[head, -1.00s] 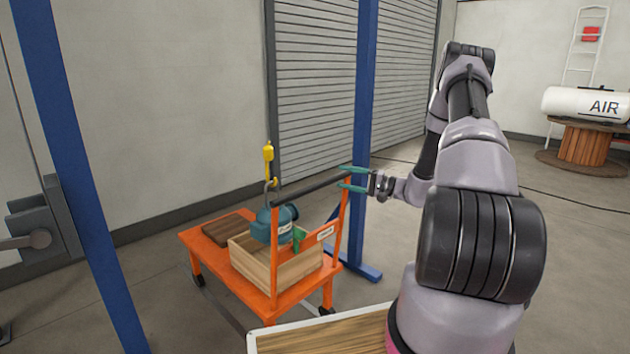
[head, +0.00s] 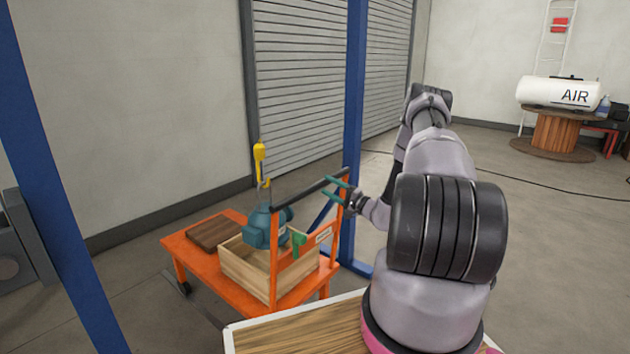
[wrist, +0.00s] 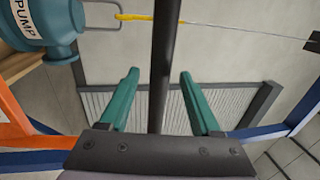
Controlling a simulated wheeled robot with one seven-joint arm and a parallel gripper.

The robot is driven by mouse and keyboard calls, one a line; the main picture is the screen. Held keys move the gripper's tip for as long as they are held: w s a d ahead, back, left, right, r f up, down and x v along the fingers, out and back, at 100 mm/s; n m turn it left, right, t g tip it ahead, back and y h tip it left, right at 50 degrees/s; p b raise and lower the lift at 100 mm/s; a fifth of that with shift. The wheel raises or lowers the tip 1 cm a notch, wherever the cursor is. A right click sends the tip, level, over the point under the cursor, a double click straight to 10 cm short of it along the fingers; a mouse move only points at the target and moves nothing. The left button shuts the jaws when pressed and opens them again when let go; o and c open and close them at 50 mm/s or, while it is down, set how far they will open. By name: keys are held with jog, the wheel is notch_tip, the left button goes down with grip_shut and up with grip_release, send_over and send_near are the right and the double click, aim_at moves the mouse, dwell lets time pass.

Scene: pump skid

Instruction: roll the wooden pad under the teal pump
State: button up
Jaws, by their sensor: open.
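The teal pump (head: 263,229) hangs from or is hooked to a yellow hoist hook (head: 260,160), over a pale wooden crate (head: 245,265); I cannot tell if it touches the crate. It also shows at the upper left of the wrist view (wrist: 45,22). The dark brown wooden pad (head: 215,233) lies flat on the orange cart (head: 180,252), left of the crate. My gripper (head: 333,188) is open at the cart's black handle bar (head: 306,193). In the wrist view its teal fingers (wrist: 158,95) stand either side of the bar (wrist: 165,60), unclosed.
Blue posts stand at the left (head: 50,200) and behind the cart (head: 353,130). A wood-topped surface (head: 290,332) with a white edge is in front of me. Open floor lies to the right, with a cable on it.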

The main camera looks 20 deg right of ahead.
jog(key=x, duration=0.6)
jog(key=shift+w, duration=0.2)
jog(key=shift+a, duration=0.1)
jog(key=shift+c, duration=0.3)
grip_shut()
jog(key=shift+r, duration=0.1)
dwell(0.7)
